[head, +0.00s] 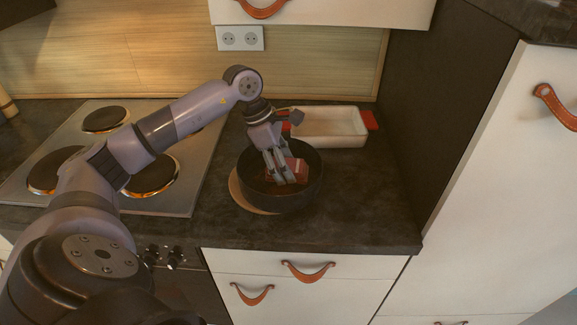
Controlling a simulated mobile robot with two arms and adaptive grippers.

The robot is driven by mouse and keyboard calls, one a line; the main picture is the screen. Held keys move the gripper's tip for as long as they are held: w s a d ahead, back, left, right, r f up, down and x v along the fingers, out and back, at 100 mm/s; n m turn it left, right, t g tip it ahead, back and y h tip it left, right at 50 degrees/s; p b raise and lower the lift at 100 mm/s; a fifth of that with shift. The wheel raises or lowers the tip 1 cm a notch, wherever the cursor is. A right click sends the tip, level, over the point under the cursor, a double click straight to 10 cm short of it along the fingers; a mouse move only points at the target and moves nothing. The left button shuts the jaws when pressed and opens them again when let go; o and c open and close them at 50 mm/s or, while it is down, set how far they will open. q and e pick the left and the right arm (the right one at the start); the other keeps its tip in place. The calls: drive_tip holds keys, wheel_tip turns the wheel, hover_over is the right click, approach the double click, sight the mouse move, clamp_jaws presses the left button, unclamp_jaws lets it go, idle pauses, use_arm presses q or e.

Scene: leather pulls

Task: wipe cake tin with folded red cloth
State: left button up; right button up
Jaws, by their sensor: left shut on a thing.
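The cake tin (312,190) is a round, dark, deep pan on the dark counter. It sits partly over a round tan board (238,196). The folded red cloth (299,169) is inside the tin. My left gripper (284,181) reaches down into the tin from above and is shut on the cloth. The fingers cover part of the cloth, and whether the cloth touches the tin's floor is hard to tell. My right gripper is not in view.
A white rectangular baking dish (327,139) with red handles stands behind the tin. A stovetop (180,196) with several burners lies to the left. A tall dark panel (440,110) bounds the right. Clear counter (360,215) lies right and in front of the tin.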

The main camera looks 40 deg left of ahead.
sight(294, 167)
use_arm(q)
wheel_tip(294, 167, up, 2)
drive_tip(key=shift+r, duration=0.1)
drive_tip(key=r, duration=0.1)
drive_tip(key=p, duration=0.1)
drive_tip(key=r, duration=0.1)
drive_tip(key=shift+s+d+r+p, duration=0.3)
drive_tip(key=shift+r+p, duration=0.05)
drive_tip(key=shift+w+a+r, duration=0.1)
drive_tip(key=shift+r, duration=0.2)
drive_tip(key=shift+a+r+p, duration=0.1)
drive_tip(key=shift+r+p, duration=0.55)
drive_tip(key=shift+r, duration=0.5)
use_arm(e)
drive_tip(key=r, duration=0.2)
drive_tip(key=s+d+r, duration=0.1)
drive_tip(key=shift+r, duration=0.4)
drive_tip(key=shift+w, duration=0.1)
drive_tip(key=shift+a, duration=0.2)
